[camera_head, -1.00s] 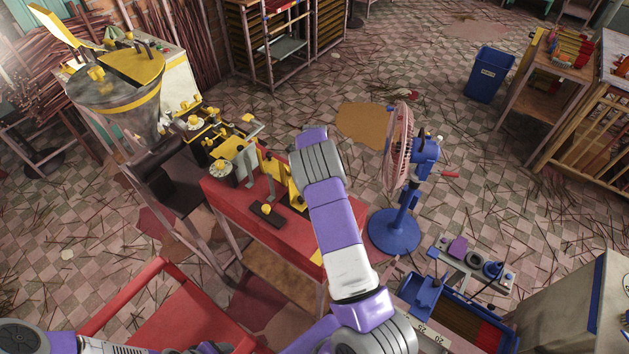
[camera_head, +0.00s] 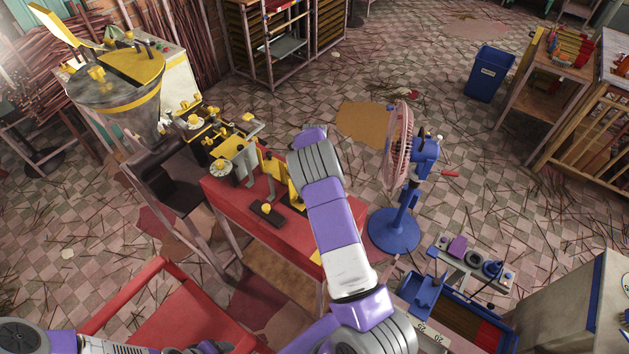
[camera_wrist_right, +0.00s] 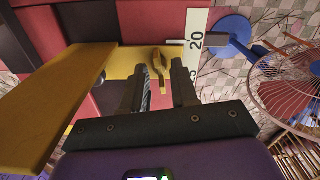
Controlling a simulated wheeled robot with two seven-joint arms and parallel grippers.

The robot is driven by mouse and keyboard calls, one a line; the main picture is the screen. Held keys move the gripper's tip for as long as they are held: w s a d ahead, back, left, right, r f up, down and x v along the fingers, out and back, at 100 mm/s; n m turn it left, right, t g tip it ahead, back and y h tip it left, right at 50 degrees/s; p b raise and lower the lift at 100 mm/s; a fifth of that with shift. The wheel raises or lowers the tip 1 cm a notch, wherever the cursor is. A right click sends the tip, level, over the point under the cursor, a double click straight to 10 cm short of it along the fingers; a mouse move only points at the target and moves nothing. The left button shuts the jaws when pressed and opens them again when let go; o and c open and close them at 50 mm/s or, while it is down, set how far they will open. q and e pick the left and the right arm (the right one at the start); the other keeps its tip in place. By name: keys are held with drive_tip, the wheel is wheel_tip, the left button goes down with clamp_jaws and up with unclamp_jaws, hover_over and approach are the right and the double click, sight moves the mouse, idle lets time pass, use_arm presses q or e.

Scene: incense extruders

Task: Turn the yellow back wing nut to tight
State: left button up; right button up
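A yellow wing nut (camera_wrist_right: 158,64) shows in the right wrist view, in front of a yellow strip on a red surface. My right gripper (camera_wrist_right: 160,76) has its two dark fingers apart, with the wing nut showing in the gap between their tips. I cannot tell whether either finger touches it. In the head view my right arm reaches over the red table (camera_head: 233,207) and hides its own fingers and this wing nut. A yellow upright (camera_head: 296,190) stands on the table beside my right wrist. My left arm enters at the lower left; its gripper is not visible.
A yellow panel (camera_wrist_right: 62,100) rises close to the left of my right fingers. A white numbered scale (camera_wrist_right: 196,42) lies to their right. A blue fan (camera_head: 421,160) stands right of the table. A hopper machine (camera_head: 125,98) stands at the left.

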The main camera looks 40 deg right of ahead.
wheel_tip(320, 180, up, 8)
drive_tip(key=shift+f, duration=0.15)
idle(0.6)
drive_tip(key=shift+o, duration=0.3)
